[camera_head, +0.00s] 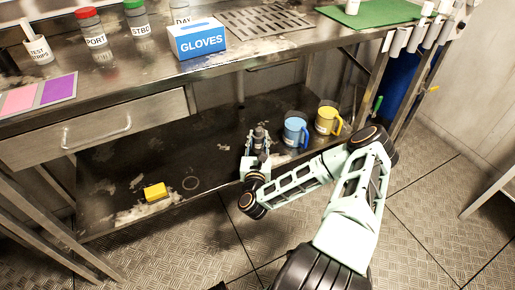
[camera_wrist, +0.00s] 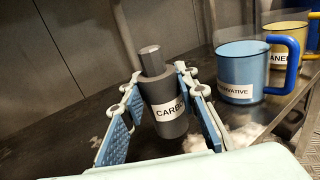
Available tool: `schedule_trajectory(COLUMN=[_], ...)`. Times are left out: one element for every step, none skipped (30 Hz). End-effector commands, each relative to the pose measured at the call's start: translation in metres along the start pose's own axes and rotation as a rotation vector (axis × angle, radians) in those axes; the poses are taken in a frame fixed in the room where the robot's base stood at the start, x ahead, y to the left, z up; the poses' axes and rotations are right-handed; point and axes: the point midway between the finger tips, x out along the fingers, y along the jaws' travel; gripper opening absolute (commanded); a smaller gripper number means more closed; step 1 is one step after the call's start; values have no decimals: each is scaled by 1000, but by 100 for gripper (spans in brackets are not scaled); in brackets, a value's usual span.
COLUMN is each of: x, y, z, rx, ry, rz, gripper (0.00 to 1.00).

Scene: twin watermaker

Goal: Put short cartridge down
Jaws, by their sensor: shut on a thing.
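The short cartridge (camera_wrist: 166,98) is a dark grey cylinder with a narrower neck on top and a white label reading "CARBO", partly hidden. In the wrist view it stands roughly upright between the blue-padded fingers of my gripper (camera_wrist: 160,115), which is shut on it. In the head view the cartridge (camera_head: 259,137) shows small and dark at the end of my gripper (camera_head: 256,148), over the lower shelf. The lower shelf (camera_head: 200,160) is dark and stained. I cannot tell whether the cartridge's base touches the shelf.
A blue mug (camera_head: 295,130) and a yellow mug (camera_head: 327,119) stand to the right of the cartridge. A yellow block (camera_head: 155,192) lies at the shelf's front left. The shelf left of my gripper is mostly free.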

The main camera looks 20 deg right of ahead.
Motion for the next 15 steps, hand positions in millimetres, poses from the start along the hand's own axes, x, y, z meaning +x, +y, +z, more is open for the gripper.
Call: schedule_trajectory(x=[2, 3, 4, 5, 7, 9, 12, 10, 10, 10, 10, 10, 10, 10, 10], y=[1, 2, 2, 3, 3, 5, 5, 5, 5, 5, 5, 5, 5, 5, 5], z=[-2, -3, -5, -7, -9, -14, -18, -24, -31, -36, -40, -43, -44, -44, -43], rx=[0, 0, 0, 0, -1, -1, -1, -1, 1, 1, 1, 0, 0, 0, 0], ry=[-1, -1, -1, -1, -1, 0, 0, 1, 1, 1, 1, 0, -1, -1, -2], rz=[1, 1, 1, 1, 1, 1, 1, 0, 1, 1, 2, 2, 2, 2, 2], gripper=[0, 0, 0, 0, 0, 0, 0, 0, 0, 0, 0, 0, 0, 0, 0])
